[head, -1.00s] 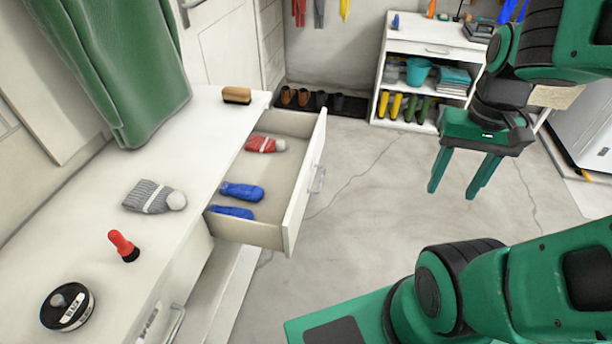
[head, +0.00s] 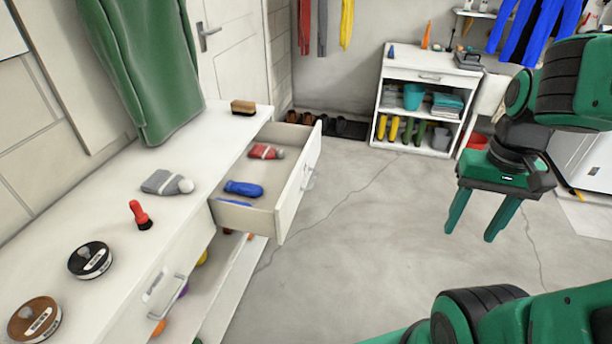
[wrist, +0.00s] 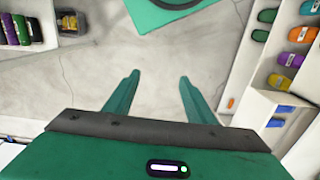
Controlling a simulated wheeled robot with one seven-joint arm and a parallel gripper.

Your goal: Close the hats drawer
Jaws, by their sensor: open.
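The hats drawer (head: 292,195) is pulled out of the white cabinet on the left in the head view. Inside it lie a red hat with a grey pompom (head: 265,151) and blue knitted items (head: 243,188). Its handle (head: 310,178) is on the outer front face. A grey hat (head: 167,183) lies on the cabinet top. My gripper (head: 474,234) is open and empty, to the right of the drawer and well apart from it, with fingers pointing down. In the wrist view the two fingers (wrist: 158,82) are spread over bare floor.
The cabinet top (head: 90,215) holds a brush (head: 243,107), a red-handled brush (head: 140,214) and round tins (head: 90,260). Another drawer handle (head: 165,296) sits nearer me. A white shelf unit (head: 425,75) stands at the back. The floor (head: 370,230) between drawer and gripper is clear.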

